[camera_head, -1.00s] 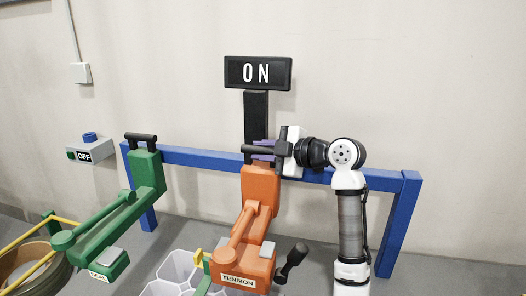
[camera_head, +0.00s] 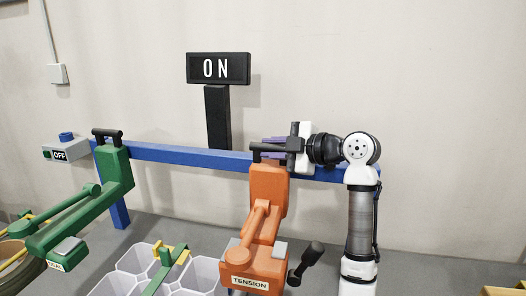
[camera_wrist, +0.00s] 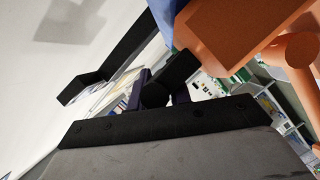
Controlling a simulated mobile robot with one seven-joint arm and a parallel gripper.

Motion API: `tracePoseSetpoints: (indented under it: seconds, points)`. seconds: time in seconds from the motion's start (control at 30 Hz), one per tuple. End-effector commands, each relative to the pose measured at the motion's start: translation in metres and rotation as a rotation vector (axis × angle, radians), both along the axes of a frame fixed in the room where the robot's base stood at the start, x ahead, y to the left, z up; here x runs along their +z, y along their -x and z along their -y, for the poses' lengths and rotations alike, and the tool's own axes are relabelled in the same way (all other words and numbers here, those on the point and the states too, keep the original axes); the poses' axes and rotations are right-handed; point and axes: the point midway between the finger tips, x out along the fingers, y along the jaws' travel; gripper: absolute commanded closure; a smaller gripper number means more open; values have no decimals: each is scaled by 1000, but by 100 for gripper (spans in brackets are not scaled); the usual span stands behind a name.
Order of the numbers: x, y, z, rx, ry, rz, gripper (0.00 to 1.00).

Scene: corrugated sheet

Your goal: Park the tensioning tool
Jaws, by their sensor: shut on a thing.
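The orange tensioning tool (camera_head: 266,187), labelled TENSION, hangs upright in front of the blue rail, with a black handle (camera_head: 268,148) on top and a dark lever at its lower right. My gripper (camera_head: 276,147) is shut on this black handle from the right. In the wrist view the orange body (camera_wrist: 240,30) fills the upper right, and my gripper (camera_wrist: 160,88) shows at the handle, which is partly hidden. I cannot tell whether the tool touches the rail.
An ON sign (camera_head: 218,68) on a black post stands behind the rail. White bins (camera_head: 200,272) lie below left. An OFF box (camera_head: 66,150) is far left.

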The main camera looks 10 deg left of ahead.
Motion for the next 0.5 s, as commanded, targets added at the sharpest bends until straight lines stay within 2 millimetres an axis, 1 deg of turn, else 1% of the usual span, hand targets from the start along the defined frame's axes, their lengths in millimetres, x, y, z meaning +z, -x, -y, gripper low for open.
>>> tracePoseSetpoints:
  seconds: [0.03, 0.3, 0.4, 0.5]
  points:
    - [-2, 0, 8, -1, 0, -1, 100]
    - [-1, 0, 46, -1, 1, -1, 100]
    - [-1, 0, 56, 0, 0, -1, 100]
    - [-1, 0, 62, 0, 0, -2, 100]
